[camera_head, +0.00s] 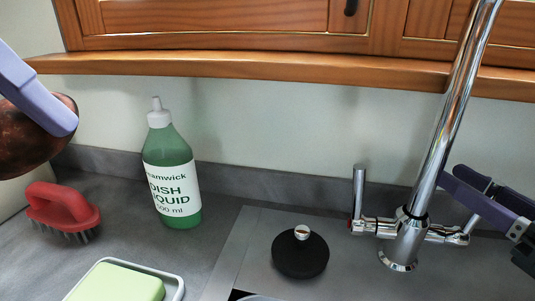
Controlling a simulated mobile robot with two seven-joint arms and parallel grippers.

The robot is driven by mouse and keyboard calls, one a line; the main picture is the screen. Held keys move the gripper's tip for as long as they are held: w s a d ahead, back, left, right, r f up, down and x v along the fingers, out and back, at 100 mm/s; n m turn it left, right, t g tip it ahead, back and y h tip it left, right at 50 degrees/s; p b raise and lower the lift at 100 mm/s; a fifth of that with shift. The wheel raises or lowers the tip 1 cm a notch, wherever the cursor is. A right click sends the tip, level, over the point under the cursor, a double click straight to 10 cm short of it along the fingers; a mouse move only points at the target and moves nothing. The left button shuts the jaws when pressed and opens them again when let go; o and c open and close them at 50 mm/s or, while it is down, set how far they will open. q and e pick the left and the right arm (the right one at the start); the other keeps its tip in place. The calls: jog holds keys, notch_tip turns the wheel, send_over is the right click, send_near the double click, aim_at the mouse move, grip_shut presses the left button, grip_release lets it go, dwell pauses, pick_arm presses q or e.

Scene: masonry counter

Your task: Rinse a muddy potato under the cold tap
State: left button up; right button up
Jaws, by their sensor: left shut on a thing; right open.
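A dark brown potato (30,140) is at the left edge, partly cut off by the frame. My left gripper (60,120) is shut on it and holds it up above the counter; one purple finger shows across it. The chrome tap (404,240) stands at the right, its tall spout running out of the top of the view. Its left lever (359,190) stands upright, with a red mark at its base. Its right lever (466,231) tilts up to the right. My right gripper (478,202) is open beside this lever; I cannot tell whether they touch. No water shows.
A green dish liquid bottle (172,180) stands at the back of the counter. A red brush (62,210) and a green sponge (115,284) in a pale dish lie at the left. A black round plug (300,257) lies left of the tap. The sink edge barely shows at the bottom.

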jog(key=shift+w, duration=0.15)
grip_shut()
dwell(1.4)
